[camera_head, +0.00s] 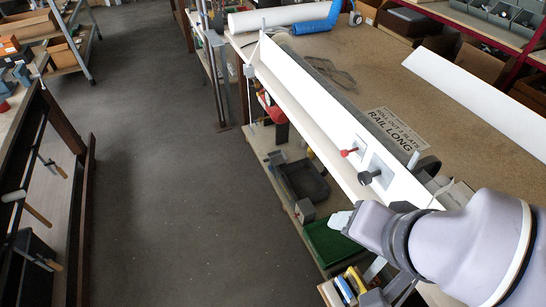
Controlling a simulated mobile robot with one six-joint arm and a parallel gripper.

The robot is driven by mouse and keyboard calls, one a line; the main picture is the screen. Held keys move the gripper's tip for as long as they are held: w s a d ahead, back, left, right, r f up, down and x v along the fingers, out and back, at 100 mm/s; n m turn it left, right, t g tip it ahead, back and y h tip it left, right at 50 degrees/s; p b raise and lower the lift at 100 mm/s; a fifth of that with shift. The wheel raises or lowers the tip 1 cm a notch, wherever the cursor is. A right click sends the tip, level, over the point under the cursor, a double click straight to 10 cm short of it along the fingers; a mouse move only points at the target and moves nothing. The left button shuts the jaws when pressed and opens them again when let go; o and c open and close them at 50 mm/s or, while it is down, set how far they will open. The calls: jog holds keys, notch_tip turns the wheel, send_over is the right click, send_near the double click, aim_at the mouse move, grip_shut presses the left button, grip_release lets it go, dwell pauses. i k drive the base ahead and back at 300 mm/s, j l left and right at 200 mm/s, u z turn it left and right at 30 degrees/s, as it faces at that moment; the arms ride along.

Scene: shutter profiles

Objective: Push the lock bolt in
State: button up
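A long white shutter profile (305,88) runs along the front edge of the workbench. Near its close end it carries a grey plate (376,167) with a black knob (366,178) sticking out towards the aisle. A red-tipped pin (347,153) sticks out just farther along. I cannot tell for certain which of the two is the lock bolt. My gripper (340,221) comes in from the lower right, with its pale tip below and left of the black knob, apart from it. I see no gap between the fingers and nothing held.
A second white profile (480,100) and a "RAIL LONG" label (397,129) lie on the bench. The grey floor aisle (190,150) on the left is clear.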

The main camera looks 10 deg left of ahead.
aim_at(345, 152)
jog(key=i+j+z, duration=0.1)
jog(key=j, duration=0.25)
jog(key=i+j, duration=0.3)
jog(key=i+j+z, duration=0.15)
jog(key=j, duration=0.3)
